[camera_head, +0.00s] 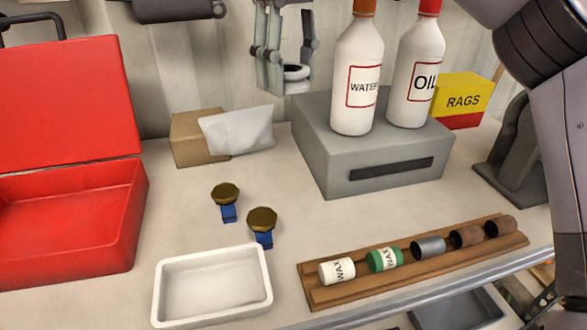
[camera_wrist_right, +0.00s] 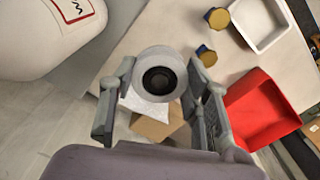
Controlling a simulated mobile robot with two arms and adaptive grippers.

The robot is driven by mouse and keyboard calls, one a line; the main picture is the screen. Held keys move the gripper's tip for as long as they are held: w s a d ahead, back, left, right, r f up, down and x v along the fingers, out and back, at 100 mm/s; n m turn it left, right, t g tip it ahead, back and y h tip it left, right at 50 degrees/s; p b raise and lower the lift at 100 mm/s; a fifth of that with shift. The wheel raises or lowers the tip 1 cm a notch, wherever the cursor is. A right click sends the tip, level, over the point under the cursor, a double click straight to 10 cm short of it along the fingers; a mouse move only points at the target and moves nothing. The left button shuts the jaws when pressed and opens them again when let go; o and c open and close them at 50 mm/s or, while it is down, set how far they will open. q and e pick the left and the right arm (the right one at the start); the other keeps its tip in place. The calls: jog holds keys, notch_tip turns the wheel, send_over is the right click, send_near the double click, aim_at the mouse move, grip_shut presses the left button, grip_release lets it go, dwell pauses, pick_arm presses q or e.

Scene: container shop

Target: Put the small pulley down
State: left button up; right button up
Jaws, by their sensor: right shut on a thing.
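The small pulley (camera_head: 296,72) is a pale, round, grooved wheel with a dark hole. My right gripper (camera_head: 283,78) is shut on it, at the top middle of the head view, in the air above the back of the worktop. In the right wrist view the pulley (camera_wrist_right: 160,72) sits between the two fingers of the right gripper (camera_wrist_right: 160,84), its round face and dark bore showing. Part of the pulley is hidden by the fingers in the head view. My left gripper is not in view.
A cardboard box (camera_head: 186,138) with a white bag (camera_head: 238,130) and a grey block (camera_head: 365,170) carrying two bottles (camera_head: 358,70) stand near the gripper. A red toolbox (camera_head: 70,220), white tray (camera_head: 212,315) and wooden rack (camera_head: 318,297) lie nearer. The worktop between has free room.

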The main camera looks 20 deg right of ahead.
aim_at(292, 92)
jog(key=f, duration=0.1)
jog(key=s+f+b, duration=0.1)
jog(key=f, duration=0.2)
jog(key=shift+s+f+b, duration=0.1)
jog(key=shift+s+b, duration=0.25)
jog(key=shift+s, duration=0.05)
jog(key=f, duration=1)
jog(key=shift+w+f+b, duration=0.1)
jog(key=shift+w+b, duration=0.2)
jog(key=shift+w, duration=0.1)
jog(key=shift+s+f, duration=0.1)
jog(key=shift+f, duration=0.2)
notch_tip(292, 92, down, 4)
jog(key=shift+f, duration=0.1)
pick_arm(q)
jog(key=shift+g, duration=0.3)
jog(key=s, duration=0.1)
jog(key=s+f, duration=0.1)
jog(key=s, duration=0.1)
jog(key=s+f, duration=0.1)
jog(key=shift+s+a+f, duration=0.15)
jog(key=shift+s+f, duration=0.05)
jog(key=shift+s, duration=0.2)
